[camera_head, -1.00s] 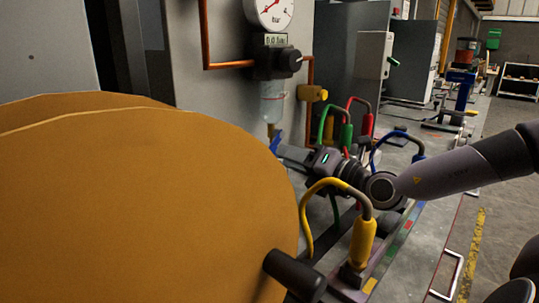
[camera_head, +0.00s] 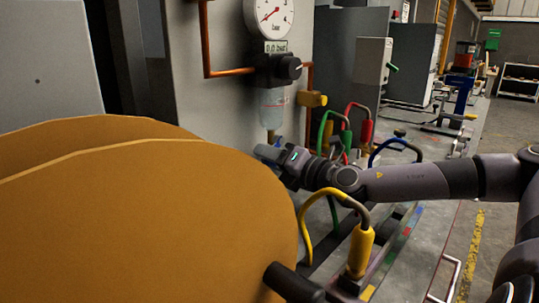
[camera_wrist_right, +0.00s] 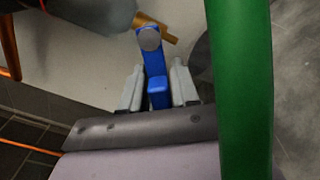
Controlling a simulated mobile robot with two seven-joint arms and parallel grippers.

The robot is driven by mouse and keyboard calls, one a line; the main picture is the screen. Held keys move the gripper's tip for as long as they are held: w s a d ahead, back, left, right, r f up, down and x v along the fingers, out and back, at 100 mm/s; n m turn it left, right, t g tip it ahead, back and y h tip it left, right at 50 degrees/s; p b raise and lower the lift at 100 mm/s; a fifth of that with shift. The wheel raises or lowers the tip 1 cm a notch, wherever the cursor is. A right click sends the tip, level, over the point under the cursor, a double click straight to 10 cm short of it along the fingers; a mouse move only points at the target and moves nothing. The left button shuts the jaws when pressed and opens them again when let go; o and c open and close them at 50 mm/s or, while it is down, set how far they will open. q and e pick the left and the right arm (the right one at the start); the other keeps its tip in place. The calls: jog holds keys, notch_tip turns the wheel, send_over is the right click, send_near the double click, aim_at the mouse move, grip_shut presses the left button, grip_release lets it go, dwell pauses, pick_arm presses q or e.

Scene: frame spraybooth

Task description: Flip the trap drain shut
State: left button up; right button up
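The trap is a clear bowl (camera_head: 272,108) under the black regulator on the grey wall. Its drain lever is blue with a round grey pivot cap, seen in the right wrist view (camera_wrist_right: 153,58). In that view the lever's blue end lies between the two grey fingers of my right gripper (camera_wrist_right: 158,88). Gaps beside it are too small to tell whether the fingers press on it. In the head view my right gripper (camera_head: 268,152) is just below the bowl and the lever is hidden there. My left gripper is not in view.
A large orange-yellow round object (camera_head: 140,220) fills the left foreground. A yellow-handled hose (camera_head: 360,245) stands before my right arm. Green (camera_head: 346,142), red (camera_head: 366,130) and blue (camera_head: 400,142) hoses stand behind. A green hose (camera_wrist_right: 240,90) passes close beside the right gripper.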

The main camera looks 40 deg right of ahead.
grip_shut()
jog(key=shift+a+r+m, duration=0.15)
jog(key=shift+r+m, duration=0.15)
jog(key=shift+m, duration=0.4)
jog(key=shift+a+r+m, duration=0.1)
jog(key=shift+r+m, duration=0.15)
jog(key=shift+m, duration=0.45)
jog(key=shift+a+r+m+b, duration=0.1)
jog(key=shift+r+m+b, duration=0.35)
jog(key=shift+m, duration=0.75)
jog(key=shift+a+r+m+b, duration=0.1)
jog(key=shift+r+m+b, duration=0.3)
jog(key=shift+m, duration=0.8)
jog(key=shift+r, duration=0.1)
